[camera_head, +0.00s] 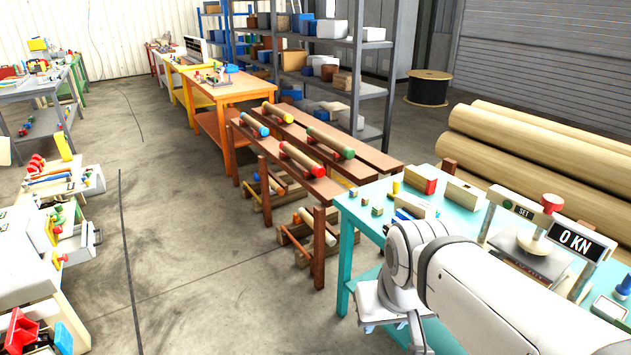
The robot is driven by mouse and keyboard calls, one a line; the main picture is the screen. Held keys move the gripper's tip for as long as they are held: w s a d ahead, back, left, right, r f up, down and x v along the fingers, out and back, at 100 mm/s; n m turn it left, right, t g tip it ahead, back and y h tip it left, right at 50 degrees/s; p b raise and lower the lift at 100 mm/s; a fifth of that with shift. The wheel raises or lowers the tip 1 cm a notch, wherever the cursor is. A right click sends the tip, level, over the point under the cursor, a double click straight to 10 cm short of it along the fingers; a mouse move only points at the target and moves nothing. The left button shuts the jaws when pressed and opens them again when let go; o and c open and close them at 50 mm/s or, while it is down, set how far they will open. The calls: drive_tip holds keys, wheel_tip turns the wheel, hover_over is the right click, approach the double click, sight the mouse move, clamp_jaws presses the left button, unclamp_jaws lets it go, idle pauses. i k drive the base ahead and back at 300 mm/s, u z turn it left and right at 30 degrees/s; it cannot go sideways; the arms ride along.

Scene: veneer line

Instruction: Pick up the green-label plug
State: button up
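I cannot make out any label that marks a green-label plug. On the teal table (352,222) stand small pieces, too small to read: a small block (365,201) and a greenish block (377,210) near its left edge, and a yellow upright piece (396,187) behind them. My white arm reaches in from the lower right, over the teal table's front. My gripper (392,325) seems to be at the arm's low end, left of the table's front part. Its fingers are mostly hidden, and nothing held can be made out.
A brown rack (325,188) holds rollers with coloured ends. Large rolls (540,160) lie behind. Drawers (85,240) stand open at left. The middle floor is clear, crossed by dark cables.

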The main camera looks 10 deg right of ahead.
sight(377, 209)
drive_tip(key=u, duration=0.15)
drive_tip(key=i, duration=1.7)
drive_tip(key=z, duration=0.7)
drive_tip(key=k, duration=0.85)
drive_tip(key=z, duration=0.2)
drive_tip(key=i, duration=0.9)
drive_tip(key=u, duration=0.1)
